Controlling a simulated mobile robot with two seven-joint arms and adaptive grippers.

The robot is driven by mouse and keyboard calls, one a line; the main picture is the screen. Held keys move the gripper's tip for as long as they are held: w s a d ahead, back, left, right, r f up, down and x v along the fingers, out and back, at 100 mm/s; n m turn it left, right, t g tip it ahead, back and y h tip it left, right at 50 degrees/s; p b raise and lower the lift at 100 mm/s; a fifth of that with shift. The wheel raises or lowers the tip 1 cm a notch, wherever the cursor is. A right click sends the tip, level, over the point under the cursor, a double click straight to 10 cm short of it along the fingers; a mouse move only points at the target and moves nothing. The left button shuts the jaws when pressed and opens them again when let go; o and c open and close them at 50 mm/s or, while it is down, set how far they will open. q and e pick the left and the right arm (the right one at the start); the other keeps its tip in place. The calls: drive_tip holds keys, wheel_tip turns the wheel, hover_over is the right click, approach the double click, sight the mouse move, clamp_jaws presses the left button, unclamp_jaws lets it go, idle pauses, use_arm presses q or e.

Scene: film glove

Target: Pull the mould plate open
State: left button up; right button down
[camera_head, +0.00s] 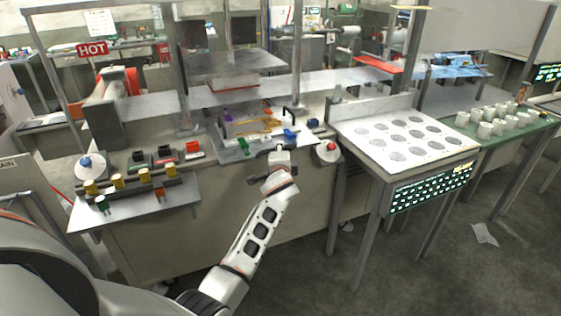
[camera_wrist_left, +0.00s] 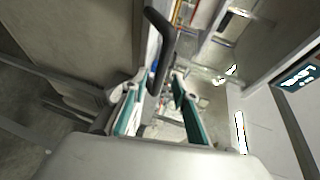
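The pale metal mould plate (camera_head: 232,154) lies on the bench in the middle of the head view, below a raised press plate (camera_head: 232,66). Small blue, purple and orange-yellow parts show on it. A black bar handle (camera_head: 294,114) stands at its right side. My left gripper (camera_head: 279,150) is at the plate's front edge. In the left wrist view, the teal-padded fingers of the gripper (camera_wrist_left: 158,108) are apart, with a black handle (camera_wrist_left: 158,45) reaching down between them. A gap shows beside it; contact cannot be told. My right gripper is not in view.
A shelf (camera_head: 130,210) with yellow and green knobs juts out at the left. A red button (camera_head: 331,147) is right of my gripper. A table with round grey discs (camera_head: 400,136) stands at the right, beside several white cups (camera_head: 485,130). Open floor lies at lower right.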

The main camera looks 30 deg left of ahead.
use_arm(q)
drive_tip(key=v, duration=0.8)
drive_tip(key=shift+s, duration=0.3)
drive_tip(key=shift+d, duration=0.1)
drive_tip(key=s+d+f+n+h, duration=0.1)
drive_tip(key=s+d+f+h, duration=0.1)
drive_tip(key=s+f, duration=0.35)
drive_tip(key=s+d+f+h, duration=0.2)
drive_tip(key=s+f, duration=0.1)
drive_tip(key=f, duration=0.5)
drive_tip(key=s+d+f+n+g+h, duration=0.1)
drive_tip(key=s+d+f+n+h, duration=0.1)
drive_tip(key=s+f, duration=0.3)
drive_tip(key=s+d+f+n+g+h, duration=0.1)
drive_tip(key=s+d+f, duration=0.4)
drive_tip(key=s, duration=0.8)
drive_tip(key=s+d+f+n+g+h, duration=0.1)
drive_tip(key=s+d+f+n+h, duration=0.2)
drive_tip(key=s, duration=0.6)
drive_tip(key=shift+d+f, duration=0.2)
drive_tip(key=shift+f, duration=0.7)
